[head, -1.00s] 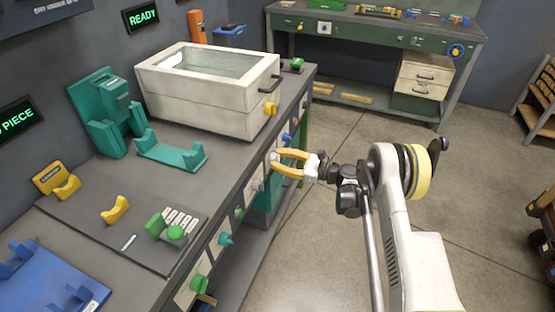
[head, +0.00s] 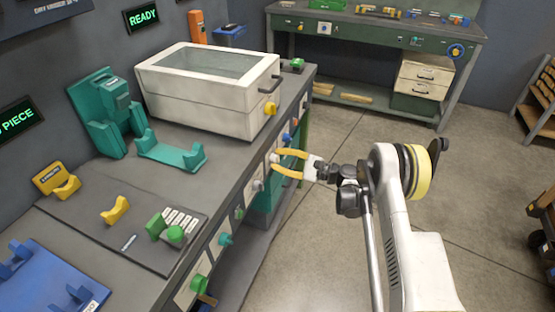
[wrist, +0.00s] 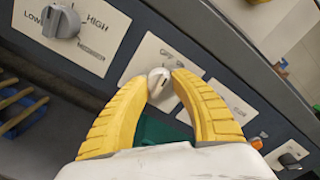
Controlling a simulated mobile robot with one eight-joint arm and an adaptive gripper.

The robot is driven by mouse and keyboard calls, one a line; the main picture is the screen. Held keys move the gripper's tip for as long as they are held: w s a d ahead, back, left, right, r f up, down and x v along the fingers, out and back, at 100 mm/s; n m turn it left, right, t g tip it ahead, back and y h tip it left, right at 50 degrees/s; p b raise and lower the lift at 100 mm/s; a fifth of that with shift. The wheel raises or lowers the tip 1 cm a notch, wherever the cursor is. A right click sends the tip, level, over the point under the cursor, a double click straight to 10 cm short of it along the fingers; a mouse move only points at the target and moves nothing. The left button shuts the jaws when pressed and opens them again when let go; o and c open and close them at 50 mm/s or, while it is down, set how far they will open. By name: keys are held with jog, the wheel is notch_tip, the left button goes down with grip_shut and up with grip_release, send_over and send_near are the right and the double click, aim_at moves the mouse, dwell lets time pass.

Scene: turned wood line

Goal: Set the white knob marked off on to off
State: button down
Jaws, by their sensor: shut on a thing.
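The white knob (wrist: 159,83) sits on a pale label plate (wrist: 135,72) on the bench front in the wrist view. In the head view, my gripper (head: 274,160) reaches the front panel of the bench from the right; the knob cannot be made out clearly there.
A grey knob marked LOW and HIGH (wrist: 62,20) is beside it on the panel. An orange control (wrist: 257,143) lies on the other side. The bench (head: 235,170) carries a white box (head: 200,95) and teal holders (head: 172,155). Open floor (head: 325,245) lies to the right.

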jog(key=shift+n, duration=1.5)
jog(key=c, duration=1)
grip_release()
jog(key=shift+c, duration=0.2)
jog(key=v, duration=1.2)
jog(key=shift+r, duration=0.15)
